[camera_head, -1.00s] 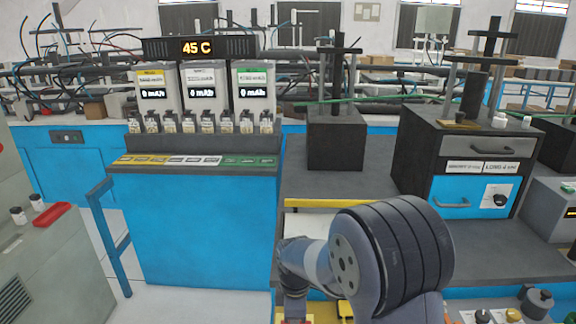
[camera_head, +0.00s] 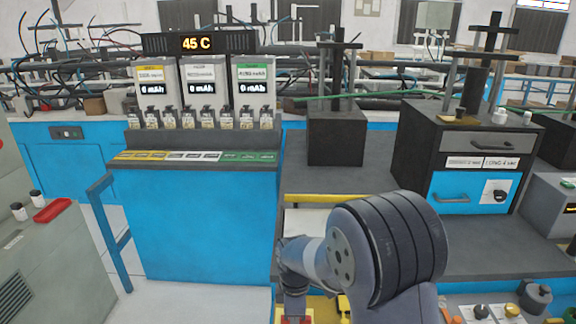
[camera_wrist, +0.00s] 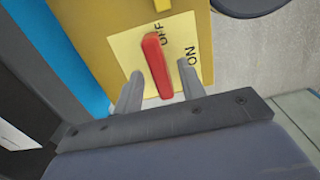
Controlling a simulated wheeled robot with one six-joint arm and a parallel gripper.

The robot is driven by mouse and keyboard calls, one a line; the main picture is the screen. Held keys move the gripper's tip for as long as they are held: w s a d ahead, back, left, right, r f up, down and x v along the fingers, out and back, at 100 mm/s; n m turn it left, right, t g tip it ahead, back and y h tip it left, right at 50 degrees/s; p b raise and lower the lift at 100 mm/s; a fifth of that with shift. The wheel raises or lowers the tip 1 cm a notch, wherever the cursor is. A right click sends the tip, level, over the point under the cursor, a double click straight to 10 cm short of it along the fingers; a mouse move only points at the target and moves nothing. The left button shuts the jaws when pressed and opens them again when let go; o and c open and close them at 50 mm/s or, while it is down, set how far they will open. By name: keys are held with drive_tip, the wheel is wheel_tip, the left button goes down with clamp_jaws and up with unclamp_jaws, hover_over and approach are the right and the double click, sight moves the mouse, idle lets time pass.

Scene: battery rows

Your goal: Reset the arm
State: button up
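My arm (camera_head: 385,255) reaches down at the bottom centre of the head view, and its end is mostly out of sight there. In the wrist view my gripper (camera_wrist: 162,80) is open, with one finger on each side of a red lever (camera_wrist: 157,62). The lever sits on a yellow panel (camera_wrist: 95,35) marked OFF and ON, and its upper end lies near the word OFF. Gaps show between the lever and both fingers. Whether the lever's lower end touches my gripper cannot be told.
A blue station (camera_head: 205,225) with a row of batteries and a 45 C display (camera_head: 197,43) stands at left. A black press (camera_head: 335,135) and a cabinet with drawers (camera_head: 465,150) stand behind my arm. Knobs (camera_head: 537,297) lie at lower right. The grey bench (camera_head: 480,245) has bare space.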

drive_tip(key=shift+f+m, duration=0.15)
drive_tip(key=shift+m, duration=0.25)
drive_tip(key=m, duration=0.8)
idle(0.4)
